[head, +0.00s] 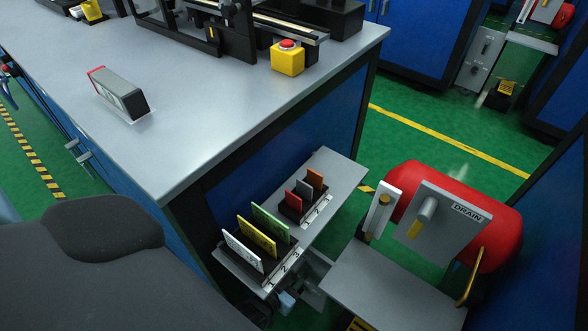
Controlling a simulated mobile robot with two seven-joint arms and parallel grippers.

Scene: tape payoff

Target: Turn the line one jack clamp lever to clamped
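I cannot pick out a lever marked as the line one jack clamp lever. A grey panel marked DRAIN (455,235) carries a lever with a yellow tip (416,228), in front of a red tank (505,240) at the right. A pale upright plate with a yellow part (382,208) stands left of it. What seems to be my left gripper (288,298) shows in part at the bottom, below the card shelf. Its fingers are too hidden and dark to judge. My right gripper is not in view.
A shelf (345,180) with several coloured cards juts from the blue bench. The grey bench top (200,110) holds a small grey-and-red box (118,93) and a yellow emergency-stop box (287,58). Green floor (450,110) with a yellow line lies open behind the tank.

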